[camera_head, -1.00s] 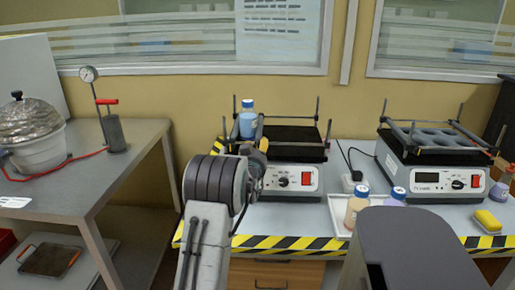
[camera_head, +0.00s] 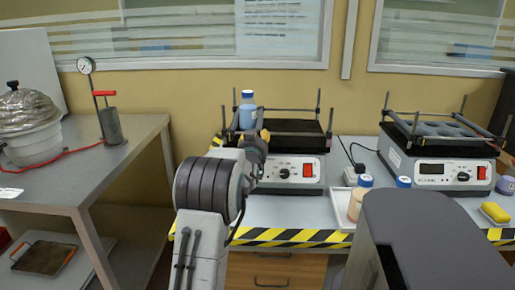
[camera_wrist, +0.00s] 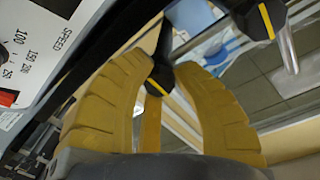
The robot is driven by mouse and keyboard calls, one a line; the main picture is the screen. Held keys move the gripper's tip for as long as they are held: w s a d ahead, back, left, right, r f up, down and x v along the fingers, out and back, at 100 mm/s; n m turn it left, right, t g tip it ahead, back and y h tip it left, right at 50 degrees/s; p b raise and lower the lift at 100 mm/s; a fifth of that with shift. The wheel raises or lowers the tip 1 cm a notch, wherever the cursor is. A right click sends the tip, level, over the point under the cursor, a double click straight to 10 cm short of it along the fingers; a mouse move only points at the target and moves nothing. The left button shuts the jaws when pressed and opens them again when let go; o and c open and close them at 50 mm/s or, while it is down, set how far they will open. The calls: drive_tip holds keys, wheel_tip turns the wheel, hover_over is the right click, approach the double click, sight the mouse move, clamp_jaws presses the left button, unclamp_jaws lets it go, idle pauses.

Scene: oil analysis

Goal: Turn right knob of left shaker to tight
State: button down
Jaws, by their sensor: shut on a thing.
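The left shaker (camera_head: 290,172) stands on the table in the head view, with a dark platform, clamp bars, a speed dial and a red switch on its front. A black knob with a yellow stripe (camera_wrist: 159,80) shows between my fingers in the wrist view. My gripper (camera_wrist: 158,68) is shut on this knob, one yellow finger on each side. A second black knob with a yellow stripe (camera_wrist: 262,20) sits apart at the upper right. In the head view my gripper (camera_head: 264,136) is at the shaker's left part, mostly hidden by my arm.
A blue bottle (camera_head: 247,112) stands at the shaker's left end, close to my gripper. The right shaker (camera_head: 440,170) stands apart. Bottles, including an orange one (camera_head: 357,205), and a yellow sponge (camera_head: 495,212) are towards the front right. A side table (camera_head: 90,165) is at left.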

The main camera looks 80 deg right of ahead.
drive_tip(key=shift+r+b, duration=0.1)
drive_tip(key=shift+b, duration=0.75)
drive_tip(key=shift+r+m, duration=0.15)
drive_tip(key=shift+m, duration=0.15)
drive_tip(key=c, duration=1)
unclamp_jaws()
drive_tip(key=shift+o, duration=0.2)
drive_tip(key=shift+a+f, duration=0.1)
drive_tip(key=shift+f, duration=0.1)
drive_tip(key=a, duration=1.1)
drive_tip(key=shift+a+r, duration=0.15)
drive_tip(key=shift+a, duration=0.25)
drive_tip(key=shift+w, duration=0.1)
drive_tip(key=shift+w+r, duration=0.1)
